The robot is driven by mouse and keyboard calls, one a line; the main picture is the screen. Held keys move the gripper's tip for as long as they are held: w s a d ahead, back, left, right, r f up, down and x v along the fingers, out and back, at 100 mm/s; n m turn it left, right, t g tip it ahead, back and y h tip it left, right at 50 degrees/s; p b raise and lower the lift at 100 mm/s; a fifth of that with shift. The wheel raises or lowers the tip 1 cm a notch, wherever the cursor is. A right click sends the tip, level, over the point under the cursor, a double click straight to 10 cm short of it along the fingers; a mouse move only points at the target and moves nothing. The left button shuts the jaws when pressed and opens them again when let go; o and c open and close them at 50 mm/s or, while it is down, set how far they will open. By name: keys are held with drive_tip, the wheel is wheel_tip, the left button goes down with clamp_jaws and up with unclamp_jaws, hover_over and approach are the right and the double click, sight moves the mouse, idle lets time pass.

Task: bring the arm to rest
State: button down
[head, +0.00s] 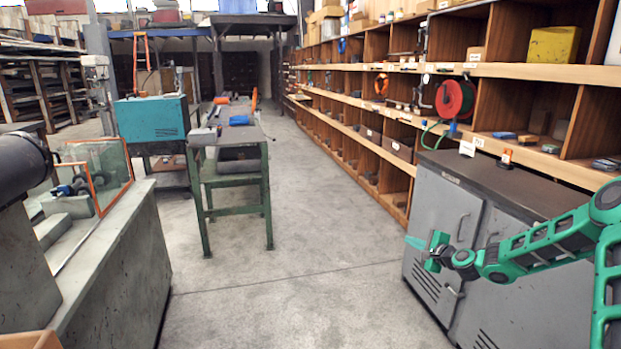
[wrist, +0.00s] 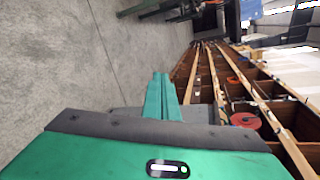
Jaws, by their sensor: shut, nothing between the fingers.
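My green arm reaches in from the right of the head view, bent at the elbow. My gripper (head: 428,246) is in front of the grey metal cabinet (head: 443,200), above the floor, and points left. In the wrist view my gripper's fingers (wrist: 161,92) are together with nothing between them. I cannot tell the exact gap between the gripper and the cabinet doors. No flanged pipe can be made out for certain.
Wooden shelves (head: 400,133) with a red reel (head: 455,99) run along the right. A green workbench (head: 237,167) stands mid-room beside a teal box (head: 152,124). A grey machine (head: 110,262) is at left. The concrete floor (head: 300,270) between is clear.

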drive_tip(key=s+d+r+n+g+h, duration=0.1)
drive_tip(key=s+r+n+g, duration=0.3)
drive_tip(key=s, duration=1.7)
drive_tip(key=s+d+r+n+g+h, duration=0.2)
drive_tip(key=s+r+n+g, duration=0.2)
drive_tip(key=s, duration=1.7)
drive_tip(key=s+d+r+n+g+h, duration=0.1)
drive_tip(key=s+r+n+g, duration=0.3)
drive_tip(key=s, duration=1.6)
wheel_tip(320, 180, up, 4)
drive_tip(key=shift+s+d+f+n+g, duration=0.1)
drive_tip(key=shift+s+d+n+g, duration=0.25)
drive_tip(key=shift+g, duration=0.65)
drive_tip(key=shift+w+f+h, duration=0.25)
drive_tip(key=shift+w+h, duration=0.05)
drive_tip(key=shift+w, duration=0.3)
